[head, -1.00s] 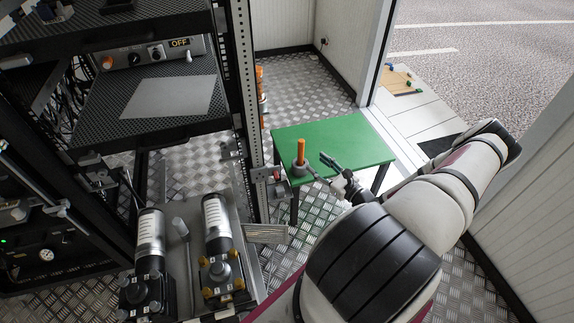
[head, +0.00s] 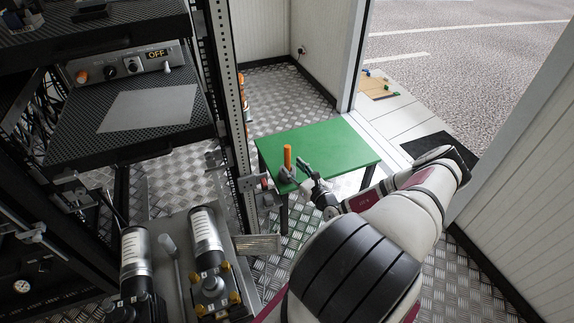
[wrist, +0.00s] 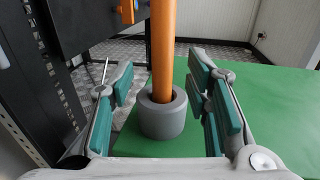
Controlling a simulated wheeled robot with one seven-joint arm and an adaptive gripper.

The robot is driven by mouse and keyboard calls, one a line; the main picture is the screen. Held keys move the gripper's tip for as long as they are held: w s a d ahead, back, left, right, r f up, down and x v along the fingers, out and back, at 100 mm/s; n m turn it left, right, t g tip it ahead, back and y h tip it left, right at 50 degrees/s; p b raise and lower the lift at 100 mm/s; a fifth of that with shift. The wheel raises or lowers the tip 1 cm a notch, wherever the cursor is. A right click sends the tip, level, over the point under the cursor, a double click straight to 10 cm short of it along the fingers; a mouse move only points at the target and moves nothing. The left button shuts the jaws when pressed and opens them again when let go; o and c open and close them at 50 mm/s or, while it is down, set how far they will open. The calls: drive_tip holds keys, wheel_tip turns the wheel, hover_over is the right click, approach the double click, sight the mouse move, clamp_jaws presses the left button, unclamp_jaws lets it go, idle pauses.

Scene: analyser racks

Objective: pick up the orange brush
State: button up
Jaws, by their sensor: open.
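The orange brush (head: 287,156) stands upright in a grey round holder (head: 286,175) on the green table (head: 335,145). In the wrist view the orange handle (wrist: 162,50) rises from the grey holder (wrist: 162,118), and its top is cut off by the frame. My gripper (head: 298,172) is close to the brush in the head view. In the wrist view my gripper (wrist: 160,98) is open, with one teal-padded finger on each side of the handle. Gaps show between the pads and the handle. The brush's lower end is hidden inside the holder.
A black equipment rack (head: 228,110) stands close to the left of the table. Another orange item (wrist: 127,12) shows behind the brush, by the rack. The right part of the table top is clear. A doorway opens beyond the table.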

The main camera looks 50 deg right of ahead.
sight(289, 161)
drive_tip(key=x, duration=0.1)
drive_tip(key=b+x, duration=0.1)
drive_tip(key=x, duration=0.3)
drive_tip(key=shift+d+r+b, duration=0.15)
drive_tip(key=shift+r+b, duration=0.25)
clamp_jaws()
